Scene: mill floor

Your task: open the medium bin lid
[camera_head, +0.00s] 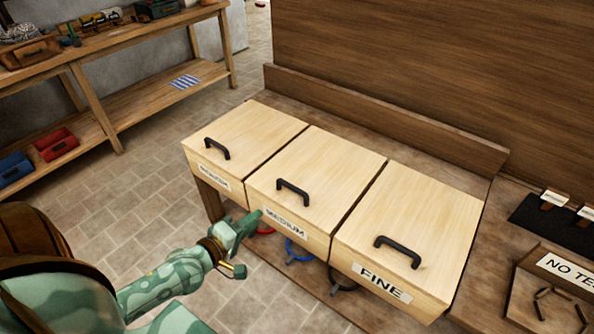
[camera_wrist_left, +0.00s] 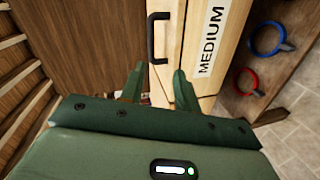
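The medium bin (camera_head: 270,210) is the middle of three pale wooden bins, with a "MEDIUM" label on its front. Its lid (camera_head: 335,163) is down and bears a black handle (camera_head: 292,190). My left gripper (camera_head: 250,222) is in front of the bin, low and left of the handle in the head view. In the left wrist view the gripper (camera_wrist_left: 158,82) is open and empty, its fingers apart. There the handle (camera_wrist_left: 152,38) lies beyond the fingertips, roughly in line with the gap, and the label (camera_wrist_left: 209,42) is to the right. My right gripper is out of view.
A bin with a lid (camera_head: 247,128) stands on the left and the "FINE" bin (camera_head: 405,235) on the right, both shut. Red and blue rings (camera_head: 299,250) hang under the bins. A wooden shelf (camera_head: 150,102) stands at the left, past open tiled floor.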

